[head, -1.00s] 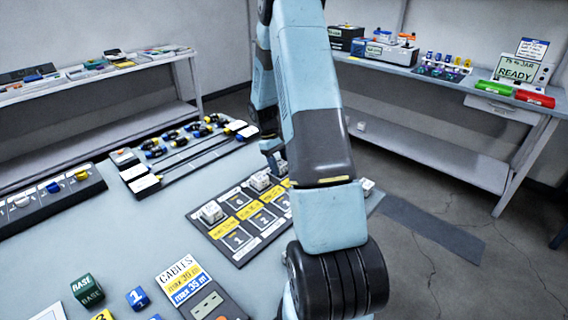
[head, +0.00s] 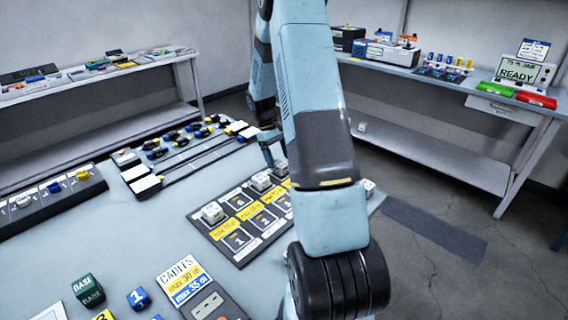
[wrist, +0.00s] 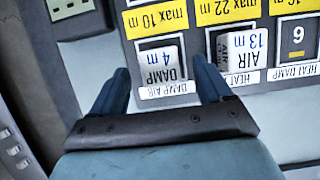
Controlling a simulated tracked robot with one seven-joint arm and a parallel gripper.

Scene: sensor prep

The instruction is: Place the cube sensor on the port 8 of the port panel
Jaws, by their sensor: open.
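The port panel (head: 243,258) lies on the bench with numbered squares, yellow labels and several white cubes on it. In the wrist view, a white cube sensor marked DAMP 4 m (wrist: 160,60) sits in the panel square labelled DAMP AIR. My gripper (wrist: 161,68) is open and empty, its fingertips on either side of that cube's near end; I cannot tell the height gap. Another cube, marked AIR 13 m (wrist: 240,48), sits to the right. A bare square with a digit (wrist: 297,37) is farther right. I cannot make out which square is port 8. My arm hides part of the panel in the head view.
A rack of cables (head: 188,150) lies behind the panel. A cable meter (head: 205,308), a green BASE cube (head: 88,290) and a blue cube (head: 138,298) are at the front. Bare bench lies left of the panel.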

